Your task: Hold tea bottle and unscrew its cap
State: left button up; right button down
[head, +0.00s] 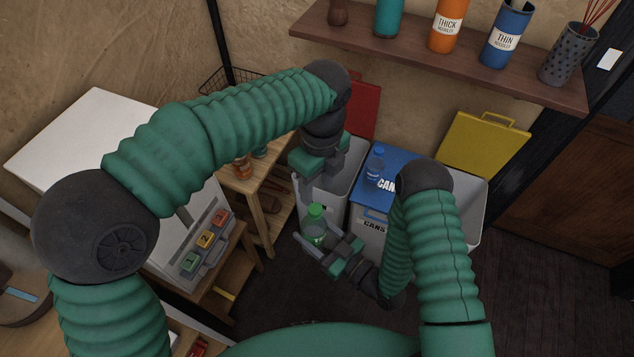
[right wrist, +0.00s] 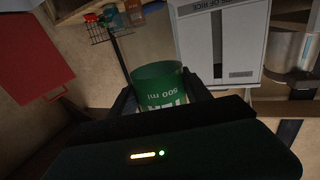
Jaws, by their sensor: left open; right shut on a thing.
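The green tea bottle (head: 314,230) is held in front of the bins in the head view, with its green cap (head: 315,210) at its upper end. My right gripper (head: 318,247) is shut on the bottle's body from below right. In the right wrist view the bottle (right wrist: 162,88) sits between the two dark fingers, its "500 ml" print upside down. My left gripper (head: 319,168) is open and empty, pointing down above the cap and apart from it in the picture. The cap does not show in the right wrist view.
Behind the bottle stand an open grey bin (head: 335,190) with a red lid, a blue-lidded cans bin (head: 370,215) with a blue bottle (head: 375,165) on top, and a yellow-lidded bin (head: 483,145). A wooden stand (head: 268,200) is left; a shelf (head: 430,52) is above.

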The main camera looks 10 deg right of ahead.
aim_at(316, 208)
pick_arm(q)
jog(key=shift+f+m, duration=0.1)
jog(key=shift+m, duration=0.2)
notch_tip(316, 208, down, 8)
jog(key=shift+a+r, duration=0.15)
jog(key=shift+r, duration=0.1)
grip_shut()
